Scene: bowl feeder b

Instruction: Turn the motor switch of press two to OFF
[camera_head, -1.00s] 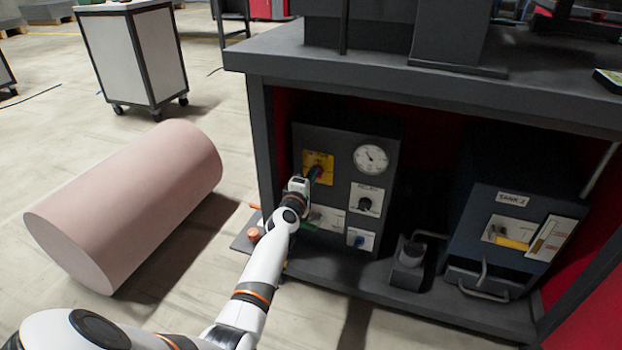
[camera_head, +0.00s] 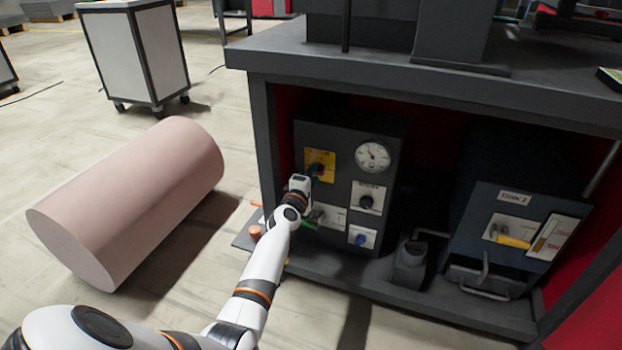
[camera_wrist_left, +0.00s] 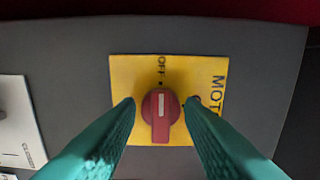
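The motor switch is a red knob (camera_wrist_left: 161,112) on a yellow plate (camera_wrist_left: 125,75), seen in the left wrist view. The plate reads OFF at the top and MOT... at the right. The knob's white line runs up and down, in line with the OFF mark. My left gripper (camera_wrist_left: 159,112) has its green fingers on either side of the knob, with small gaps visible. In the head view, the yellow plate (camera_head: 322,157) is at the upper left of the grey panel. My left gripper (camera_head: 315,172) is right in front of it and hides the knob. My right gripper is out of view.
A tank box (camera_head: 480,215) is at right. A pink cylinder (camera_head: 130,200) lies on the floor at left.

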